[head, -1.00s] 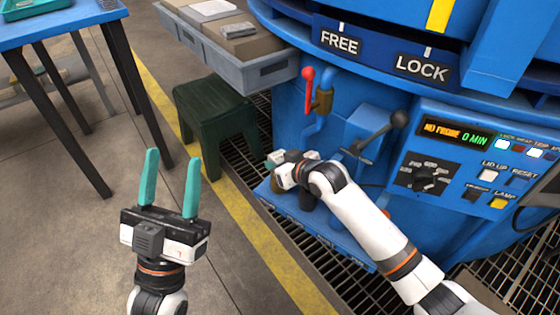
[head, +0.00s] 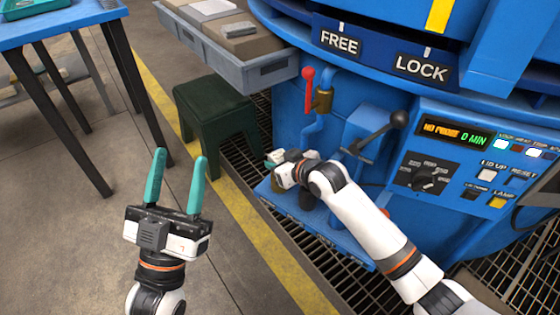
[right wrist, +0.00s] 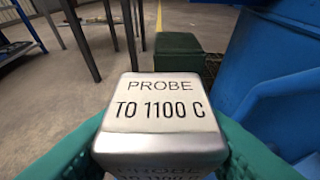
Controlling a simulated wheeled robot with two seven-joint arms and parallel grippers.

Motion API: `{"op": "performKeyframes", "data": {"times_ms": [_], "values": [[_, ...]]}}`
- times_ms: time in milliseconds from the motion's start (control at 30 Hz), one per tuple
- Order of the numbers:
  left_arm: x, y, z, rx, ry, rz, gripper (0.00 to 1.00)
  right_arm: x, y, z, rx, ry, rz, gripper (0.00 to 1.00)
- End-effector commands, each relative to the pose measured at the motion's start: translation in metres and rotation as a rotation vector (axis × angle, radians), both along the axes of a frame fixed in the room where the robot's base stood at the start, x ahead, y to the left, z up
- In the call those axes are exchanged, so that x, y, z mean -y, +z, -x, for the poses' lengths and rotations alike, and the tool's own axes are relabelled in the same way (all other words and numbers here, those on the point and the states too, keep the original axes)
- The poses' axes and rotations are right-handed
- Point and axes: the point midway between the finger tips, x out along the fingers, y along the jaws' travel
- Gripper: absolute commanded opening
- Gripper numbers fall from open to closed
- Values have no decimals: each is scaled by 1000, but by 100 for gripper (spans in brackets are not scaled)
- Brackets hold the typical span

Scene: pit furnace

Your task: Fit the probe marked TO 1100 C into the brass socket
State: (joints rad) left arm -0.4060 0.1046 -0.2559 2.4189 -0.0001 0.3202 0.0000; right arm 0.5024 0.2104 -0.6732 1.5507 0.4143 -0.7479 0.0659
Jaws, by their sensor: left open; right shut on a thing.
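The probe (right wrist: 160,112) is a silvery block with a pale top marked PROBE TO 1100 C. In the right wrist view it fills the space between my teal fingers. My right gripper (head: 276,168) is shut on it, low over the blue ledge at the furnace's front. In the head view the gripper and wrist mostly hide the probe. I cannot make out the brass socket for certain; the area under the gripper is covered. My left gripper (head: 178,182) is open and empty, above the floor at the left, well away from the furnace.
The blue furnace (head: 345,235) has a red-handled valve (head: 322,100), a black-knobbed lever (head: 398,119) and a control panel (head: 450,165). A dark green stool (head: 214,100) stands just behind my right gripper. A grey tray with boxes (head: 265,72) is above it.

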Motion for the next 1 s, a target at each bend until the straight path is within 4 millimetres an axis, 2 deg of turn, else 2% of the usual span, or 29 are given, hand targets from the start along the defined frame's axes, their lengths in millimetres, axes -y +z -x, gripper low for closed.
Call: {"op": "performKeyframes", "data": {"times_ms": [733, 767, 800, 1000], "values": [[0, 11, 12, 102, -10, 30, 51, 0, -11, 0, 1, 1, -1, 15], [0, 12, 13, 106, -10, 31, 51, 0, -10, 0, 1, 0, -1, 47], [-1, 12, 13, 108, -10, 32, 51, 0, -10, 0, 1, 0, -1, 51], [-1, 11, 13, 104, -9, 31, 51, 0, -11, 0, -1, 0, 1, 51]]}}
